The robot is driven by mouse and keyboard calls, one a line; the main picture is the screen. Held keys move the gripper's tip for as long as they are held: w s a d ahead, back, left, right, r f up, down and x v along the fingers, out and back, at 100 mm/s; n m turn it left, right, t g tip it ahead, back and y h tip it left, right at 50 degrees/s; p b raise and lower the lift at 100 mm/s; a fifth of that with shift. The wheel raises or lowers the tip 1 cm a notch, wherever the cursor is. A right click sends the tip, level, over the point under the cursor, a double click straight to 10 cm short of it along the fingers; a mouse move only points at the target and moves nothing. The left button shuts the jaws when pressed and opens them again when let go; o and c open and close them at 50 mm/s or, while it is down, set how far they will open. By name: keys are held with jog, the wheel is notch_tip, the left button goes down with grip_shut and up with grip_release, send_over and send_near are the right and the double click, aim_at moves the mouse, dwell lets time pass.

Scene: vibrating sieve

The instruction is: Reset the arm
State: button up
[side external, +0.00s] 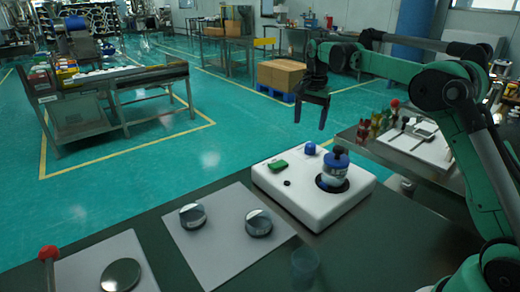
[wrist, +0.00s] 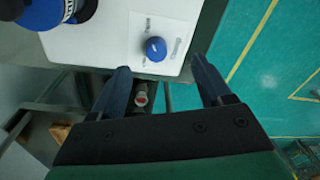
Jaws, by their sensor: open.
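My green arm reaches in from the right in the side external view. My gripper (side external: 312,108) hangs above and behind the white sieve machine (side external: 290,197), fingers pointing down, apart from everything. In the wrist view my gripper (wrist: 165,82) is open, with nothing between its two dark fingers. The machine's blue knob (wrist: 155,49) lies beyond the fingertips; it also shows in the side external view (side external: 310,148). A sieve stack with a dark blue top (side external: 336,157) stands upright in the machine's round recess. A green switch (side external: 277,166) is on the machine's top.
Two round metal sieve parts (side external: 192,216) (side external: 258,222) lie on a light mat (side external: 219,264). A dark round disc (side external: 120,275) and a red-topped tool (side external: 48,255) are at front left. A clear cup (side external: 305,262) stands near the front edge. Small bottles (side external: 376,122) stand behind the machine.

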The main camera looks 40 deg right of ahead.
jog(key=s+a+r+n+t, duration=0.2)
jog(key=s+a+n, duration=0.3)
jog(key=s+a, duration=0.1)
jog(key=s+a+r+n+t, duration=0.3)
jog(key=s+a+n, duration=0.2)
jog(key=s+a, duration=0.1)
jog(key=s+a+f+n+t, duration=0.1)
jog(key=s+a+f+n, duration=0.2)
jog(key=s+f, duration=0.1)
jog(key=shift+s+a+f+n+t, duration=0.3)
jog(key=shift+s+a+f+n, duration=0.1)
jog(key=shift+s, duration=0.5)
